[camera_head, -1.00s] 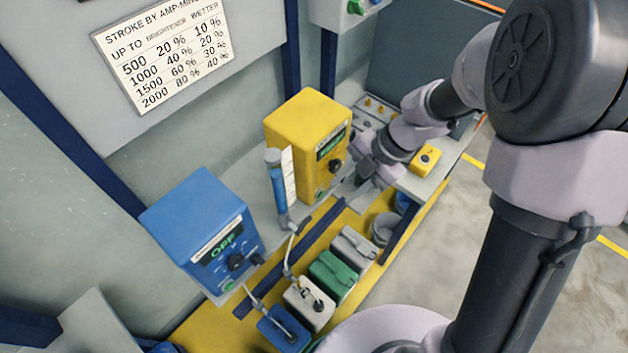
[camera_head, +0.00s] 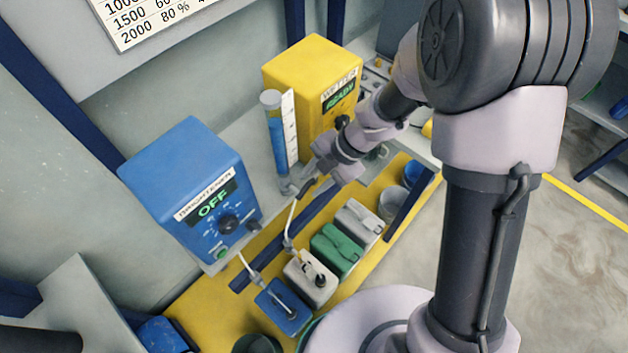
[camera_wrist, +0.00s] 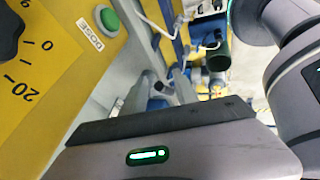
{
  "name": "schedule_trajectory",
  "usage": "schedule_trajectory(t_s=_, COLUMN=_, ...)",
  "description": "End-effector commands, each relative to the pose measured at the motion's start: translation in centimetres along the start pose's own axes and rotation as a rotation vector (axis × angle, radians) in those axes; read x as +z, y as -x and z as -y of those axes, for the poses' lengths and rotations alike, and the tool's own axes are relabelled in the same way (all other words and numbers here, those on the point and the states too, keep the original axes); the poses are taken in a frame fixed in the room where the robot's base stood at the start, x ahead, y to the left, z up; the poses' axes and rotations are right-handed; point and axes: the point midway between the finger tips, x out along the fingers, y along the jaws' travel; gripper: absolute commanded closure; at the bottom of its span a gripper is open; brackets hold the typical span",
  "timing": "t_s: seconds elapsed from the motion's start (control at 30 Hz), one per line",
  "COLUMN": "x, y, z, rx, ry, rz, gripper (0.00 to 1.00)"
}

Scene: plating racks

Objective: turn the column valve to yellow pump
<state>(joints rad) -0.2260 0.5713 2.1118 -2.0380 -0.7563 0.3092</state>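The yellow pump (camera_head: 305,85), labelled WETTER, shows READY. The blue pump (camera_head: 185,180), labelled BRIGHTENER, shows OFF. The clear column (camera_head: 277,135) with blue liquid and a white scale stands between them. The column valve is at its foot, partly hidden by my gripper, and I cannot tell which way it points. My gripper (camera_head: 312,180) is low beside the column's foot, in front of the yellow pump. In the wrist view, the yellow pump's face (camera_wrist: 50,75) is close, with a black knob (camera_wrist: 9,32) and a green DOSE button (camera_wrist: 108,20). The finger gap is not clear.
Blue (camera_head: 282,308), white (camera_head: 311,280), green (camera_head: 336,250) and grey (camera_head: 358,223) canisters stand on the yellow shelf (camera_head: 200,300) below. Thin hoses run to the blue and white canisters. Grey and blue buckets (camera_head: 393,205) stand to the right.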

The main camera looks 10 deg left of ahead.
Motion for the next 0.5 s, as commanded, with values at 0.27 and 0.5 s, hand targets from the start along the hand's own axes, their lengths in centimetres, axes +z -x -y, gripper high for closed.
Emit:
schedule_trajectory(t_s=0.27, x=0.0, y=0.08, z=-0.01, rx=0.0, ry=0.0, rz=0.0, gripper=0.94)
schedule_trajectory(t_s=0.5, x=-0.01, y=0.09, z=-0.03, rx=0.001, ry=0.0, rz=0.001, gripper=1.0)
